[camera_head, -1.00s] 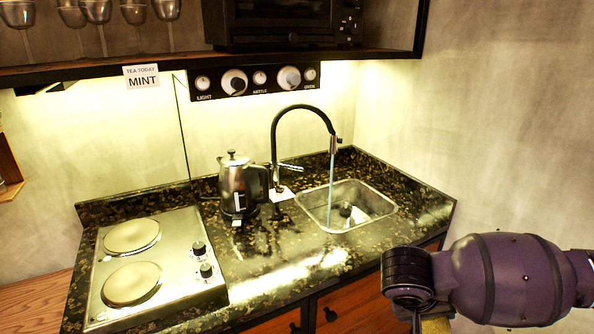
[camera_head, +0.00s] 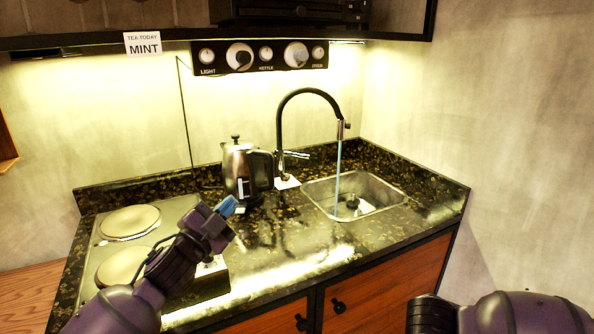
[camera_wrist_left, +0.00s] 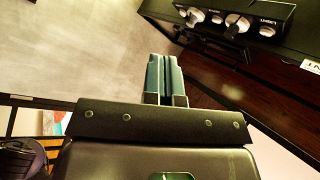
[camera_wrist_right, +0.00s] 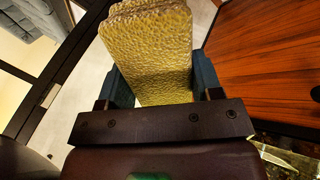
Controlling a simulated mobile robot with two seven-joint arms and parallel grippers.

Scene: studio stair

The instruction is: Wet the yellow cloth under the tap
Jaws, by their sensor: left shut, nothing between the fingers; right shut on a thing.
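The black gooseneck tap (camera_head: 310,95) stands behind the sink (camera_head: 355,205), and a thin stream of water (camera_head: 338,170) falls from its spout into the basin. My left gripper (camera_head: 227,205) is over the hob's right side, in front of the kettle, shut and empty; its closed fingers also show in the left wrist view (camera_wrist_left: 164,78). The yellow cloth (camera_wrist_right: 152,45) is a textured, folded-looking pad held between the fingers of my right gripper (camera_wrist_right: 160,85) in the right wrist view. In the head view the right fingers and cloth are hidden below the frame; only my right arm shows.
A steel kettle (camera_head: 243,170) stands left of the tap. The hob (camera_head: 185,215) with two plates is at the left. Orange-brown cabinet doors (camera_head: 380,290) face the front. A shelf (camera_head: 90,38) runs above. Counter (camera_head: 285,250) before the sink is clear.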

